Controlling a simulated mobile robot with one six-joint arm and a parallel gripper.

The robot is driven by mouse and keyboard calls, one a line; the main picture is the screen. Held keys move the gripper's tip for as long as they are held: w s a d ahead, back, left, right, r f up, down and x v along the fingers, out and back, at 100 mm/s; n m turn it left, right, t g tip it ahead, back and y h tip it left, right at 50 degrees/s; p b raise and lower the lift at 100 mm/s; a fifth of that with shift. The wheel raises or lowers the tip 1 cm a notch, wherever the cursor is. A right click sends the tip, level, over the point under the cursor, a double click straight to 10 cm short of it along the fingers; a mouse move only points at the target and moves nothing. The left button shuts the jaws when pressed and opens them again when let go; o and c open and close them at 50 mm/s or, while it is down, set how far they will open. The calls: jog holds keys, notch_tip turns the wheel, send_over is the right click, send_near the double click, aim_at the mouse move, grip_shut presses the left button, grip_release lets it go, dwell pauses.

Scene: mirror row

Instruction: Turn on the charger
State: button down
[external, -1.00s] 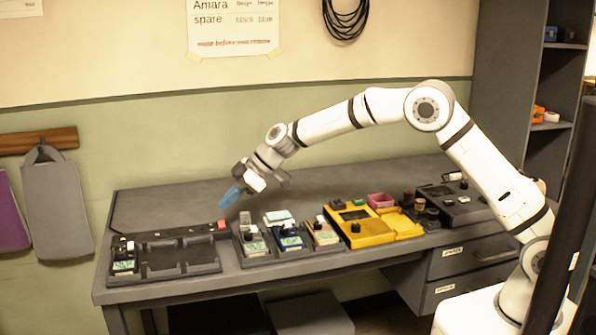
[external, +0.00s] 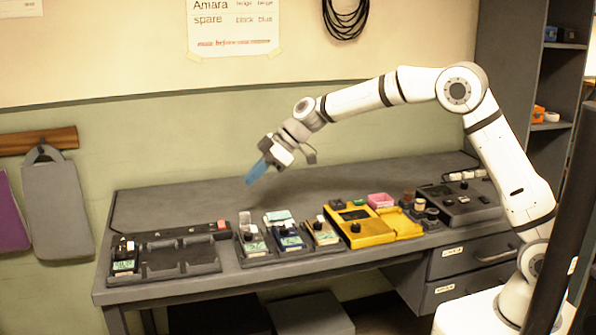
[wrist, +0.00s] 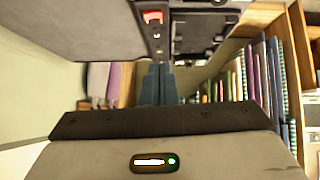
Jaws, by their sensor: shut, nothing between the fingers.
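The charger looks to be the long dark multi-bay rack (external: 180,256) at the left end of the bench. A handheld unit with a pale green face (external: 125,262) stands in its leftmost bay, and the other bays look empty. A red switch (external: 222,225) sits at the right end of its back strip. The red switch also shows near the top of the wrist view (wrist: 153,17); its position is too small to tell. My gripper (external: 256,172) has blue fingers, shut and empty, in the air above and right of the switch. The fingers also show in the wrist view (wrist: 158,85).
Right of the rack stand several small handheld units (external: 288,238), a yellow device (external: 362,226), a pink box (external: 380,200) and a dark knobbed box (external: 458,203). The back of the bench (external: 160,205) is clear. A shelf unit (external: 515,90) stands at the right.

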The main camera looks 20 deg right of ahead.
jog(key=shift+w+r+t+p, duration=0.15)
jog(key=shift+w+t+p, duration=0.15)
jog(key=shift+w+p, duration=0.5)
jog(key=shift+s, duration=0.2)
jog(key=p, duration=0.2)
send_over(222, 224)
jog(key=d, duration=0.2)
notch_tip(222, 224, down, 6)
jog(key=shift+w+d+f, duration=0.1)
jog(key=shift+w+f, duration=0.05)
jog(key=shift+f, duration=0.05)
jog(key=f, duration=0.3)
jog(key=shift+w+a+f, duration=0.2)
jog(key=shift+w+a, duration=0.05)
jog(key=shift+w, duration=0.05)
jog(key=shift+f+p, duration=0.3)
jog(key=shift+f, duration=0.3)
